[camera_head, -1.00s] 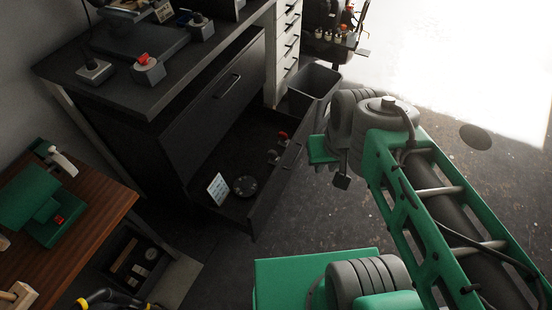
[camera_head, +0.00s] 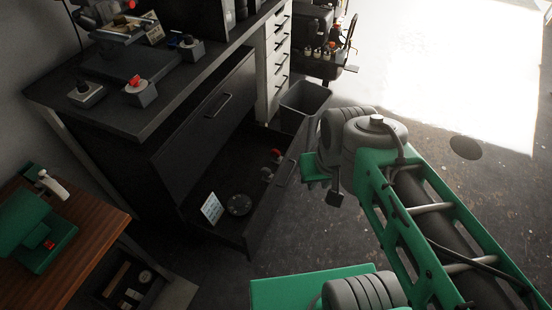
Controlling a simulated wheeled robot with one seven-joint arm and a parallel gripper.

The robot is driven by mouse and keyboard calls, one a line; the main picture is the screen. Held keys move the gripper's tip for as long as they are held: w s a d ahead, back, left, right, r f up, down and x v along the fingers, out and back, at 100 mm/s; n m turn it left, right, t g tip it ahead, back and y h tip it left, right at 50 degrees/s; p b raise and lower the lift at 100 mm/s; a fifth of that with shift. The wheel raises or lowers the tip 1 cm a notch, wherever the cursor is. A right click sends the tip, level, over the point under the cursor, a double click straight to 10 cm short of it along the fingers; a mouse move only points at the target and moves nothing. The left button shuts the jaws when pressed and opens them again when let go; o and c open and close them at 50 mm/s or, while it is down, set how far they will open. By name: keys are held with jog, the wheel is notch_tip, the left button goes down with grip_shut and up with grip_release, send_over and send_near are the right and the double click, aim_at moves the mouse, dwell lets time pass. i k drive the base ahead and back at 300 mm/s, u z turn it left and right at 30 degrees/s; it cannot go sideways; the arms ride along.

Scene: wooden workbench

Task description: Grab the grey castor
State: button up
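I cannot clearly single out a grey castor. The open lower drawer (camera_head: 262,221) of the dark cabinet holds a dark grey round piece (camera_head: 239,204), lying flat next to a white card (camera_head: 212,208). Farther back in it stand small grey pieces, one with a red top (camera_head: 276,155) and a darker one (camera_head: 267,173). My green and grey arm spans the right side, with its grey joint just right of the drawer. My gripper's fingers cannot be made out, and I see nothing held.
The cabinet's dark top (camera_head: 55,95) carries small grey blocks, one with a red knob (camera_head: 141,91). A grey bin (camera_head: 304,101) stands beyond the drawer. A wooden bench (camera_head: 99,226) with a green device (camera_head: 45,238) is at left. Floor is clear at right.

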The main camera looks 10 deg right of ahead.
aim_at(267, 177)
jog(key=u, duration=0.55)
jog(key=k, duration=1.3)
jog(key=z, duration=0.25)
jog(key=i, duration=1.55)
jog(key=u, duration=0.65)
jog(key=i, duration=0.4)
jog(key=u, duration=0.35)
